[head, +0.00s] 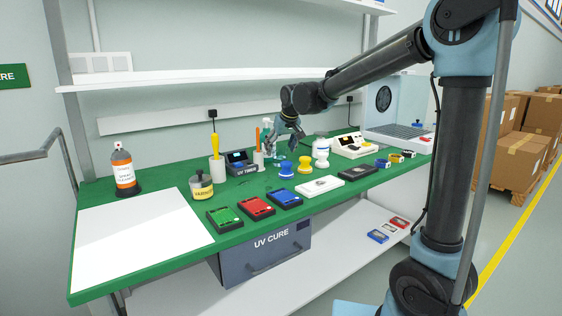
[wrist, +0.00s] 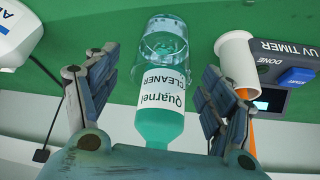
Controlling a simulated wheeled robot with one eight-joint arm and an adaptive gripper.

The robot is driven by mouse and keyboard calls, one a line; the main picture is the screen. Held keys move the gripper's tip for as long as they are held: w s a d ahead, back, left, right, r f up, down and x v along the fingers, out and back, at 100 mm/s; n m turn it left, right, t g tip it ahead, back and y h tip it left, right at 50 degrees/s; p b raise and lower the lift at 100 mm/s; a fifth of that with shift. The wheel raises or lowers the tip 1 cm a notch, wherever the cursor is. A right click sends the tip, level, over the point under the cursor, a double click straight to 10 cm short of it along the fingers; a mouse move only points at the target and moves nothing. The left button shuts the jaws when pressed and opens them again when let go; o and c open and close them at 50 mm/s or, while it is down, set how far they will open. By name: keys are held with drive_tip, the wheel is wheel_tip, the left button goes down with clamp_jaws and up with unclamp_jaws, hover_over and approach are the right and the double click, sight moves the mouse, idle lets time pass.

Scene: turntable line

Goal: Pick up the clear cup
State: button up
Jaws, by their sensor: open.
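The clear cup (wrist: 165,42) shows in the wrist view on the green bench top, at the upper middle between my fingers. The teal cleaner bottle (wrist: 158,125) with a white label appears directly behind it and shows through it; I cannot tell whether they touch. My gripper (wrist: 156,66) is open, one finger on each side of the cup and bottle in the picture, with nothing held. In the head view, my gripper (head: 285,148) is low over the back middle of the bench, and I cannot make out the cup clearly there.
A white holder (wrist: 236,58) and the UV timer (wrist: 285,65) stand close on the right in the wrist view. In the head view, blue (head: 286,170) and yellow (head: 304,165) knobbed pieces stand close by. The white mat (head: 140,235) at left is bare.

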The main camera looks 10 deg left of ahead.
drive_tip(key=shift+w+a+f, duration=0.2)
drive_tip(key=shift+w+f, duration=0.1)
drive_tip(key=shift+f, duration=0.3)
drive_tip(key=c, duration=1.3)
drive_tip(key=shift+c, duration=0.2)
drive_tip(key=shift+r, duration=0.15)
wheel_tip(320, 180, up, 7)
drive_tip(key=s+d, duration=1.1)
drive_tip(key=s, duration=0.3)
